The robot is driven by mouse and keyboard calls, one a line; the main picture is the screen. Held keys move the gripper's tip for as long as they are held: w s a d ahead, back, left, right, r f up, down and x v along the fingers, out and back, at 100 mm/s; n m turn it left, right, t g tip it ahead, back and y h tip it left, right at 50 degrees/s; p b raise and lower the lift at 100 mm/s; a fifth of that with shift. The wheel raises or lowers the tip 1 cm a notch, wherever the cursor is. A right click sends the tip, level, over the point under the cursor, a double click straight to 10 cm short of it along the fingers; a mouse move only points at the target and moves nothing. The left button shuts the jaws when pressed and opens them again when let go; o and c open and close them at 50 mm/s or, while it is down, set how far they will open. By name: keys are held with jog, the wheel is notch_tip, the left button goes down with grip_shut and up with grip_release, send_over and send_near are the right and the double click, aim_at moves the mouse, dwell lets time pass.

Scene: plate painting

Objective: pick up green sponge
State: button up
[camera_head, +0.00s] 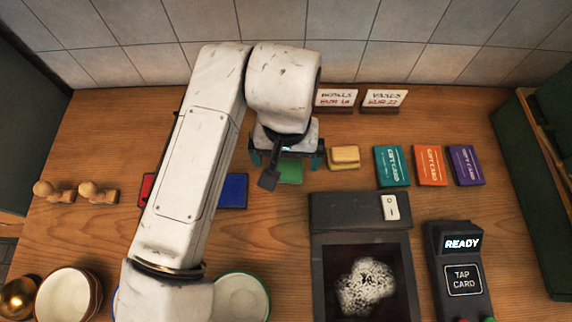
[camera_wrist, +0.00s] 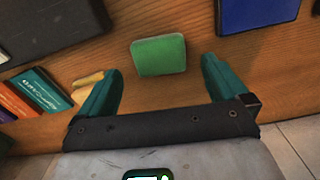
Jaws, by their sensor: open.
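The green sponge (camera_head: 290,173) lies flat on the wooden counter, partly hidden under my gripper in the head view. It shows whole in the wrist view (camera_wrist: 159,55), just beyond the fingertips and roughly centred between them. My gripper (camera_head: 287,161) is over the sponge with its teal fingers spread. In the wrist view my gripper (camera_wrist: 161,70) is open and empty, and neither finger appears to touch the sponge. The gap in height between fingertips and sponge cannot be told.
A yellow sponge (camera_head: 344,157) lies close on the right, then teal (camera_head: 391,166), orange (camera_head: 430,166) and purple (camera_head: 465,165) cards. A blue block (camera_head: 233,191) lies on the left. Two price signs (camera_head: 336,99) stand behind. A dark machine (camera_head: 360,210) and card reader (camera_head: 460,270) are in front.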

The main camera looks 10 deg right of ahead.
aim_at(286, 168)
jog(key=shift+s+f, duration=0.1)
jog(key=shift+f, duration=1.8)
jog(key=shift+c, duration=0.4)
jog(key=c, duration=1)
